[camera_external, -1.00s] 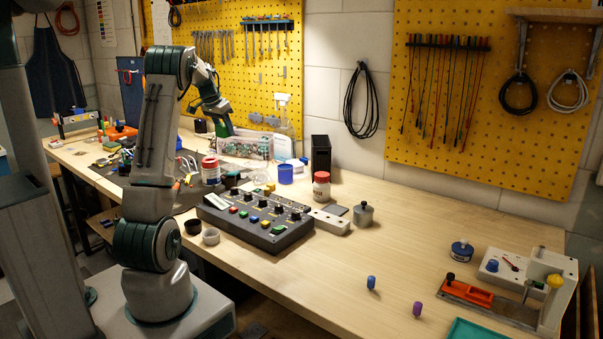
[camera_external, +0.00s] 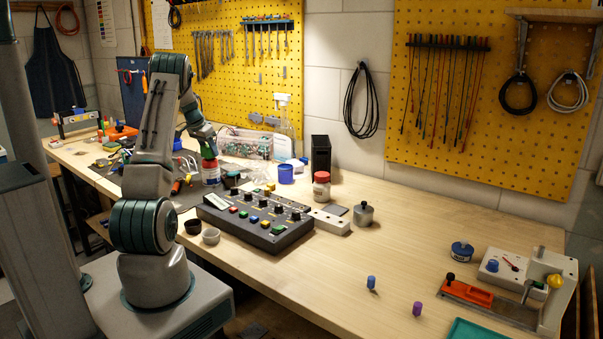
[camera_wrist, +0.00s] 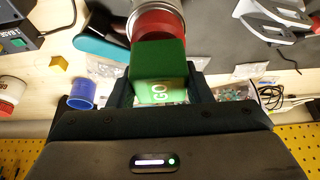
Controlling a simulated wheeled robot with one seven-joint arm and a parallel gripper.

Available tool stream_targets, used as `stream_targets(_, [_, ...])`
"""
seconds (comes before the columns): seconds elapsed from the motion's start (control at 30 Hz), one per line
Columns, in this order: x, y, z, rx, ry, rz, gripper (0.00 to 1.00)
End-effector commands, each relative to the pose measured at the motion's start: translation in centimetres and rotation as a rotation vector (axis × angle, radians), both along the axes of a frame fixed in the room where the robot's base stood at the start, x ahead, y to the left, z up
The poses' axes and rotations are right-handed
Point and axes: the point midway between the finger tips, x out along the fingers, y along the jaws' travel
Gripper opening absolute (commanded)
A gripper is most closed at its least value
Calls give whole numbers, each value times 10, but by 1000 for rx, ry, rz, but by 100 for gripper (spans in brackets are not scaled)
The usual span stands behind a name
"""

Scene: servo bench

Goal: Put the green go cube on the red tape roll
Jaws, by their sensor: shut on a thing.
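The green go cube (camera_wrist: 158,68), with white "GO" letters on one side, is held between the jaws of my gripper (camera_wrist: 160,88) in the wrist view. A red round thing (camera_wrist: 158,22), apparently the red tape roll, shows just beyond the cube, which partly covers it. I cannot tell whether they touch. In the external view a red and white round thing (camera_external: 211,175) stands on the bench, with my gripper (camera_external: 209,156) at or just above its top.
A black control box with coloured buttons (camera_external: 255,222) lies in front, right of the roll. A blue cup (camera_external: 286,174), a white jar with red lid (camera_external: 321,187) and a black box (camera_external: 320,154) stand farther right. The bench's middle right is mostly clear.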

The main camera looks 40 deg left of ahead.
Motion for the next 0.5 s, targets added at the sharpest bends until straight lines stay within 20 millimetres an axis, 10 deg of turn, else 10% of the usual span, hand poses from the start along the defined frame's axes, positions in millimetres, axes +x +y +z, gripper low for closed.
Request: stream_targets(0.5, [0,0,-11,0,0,1,22])
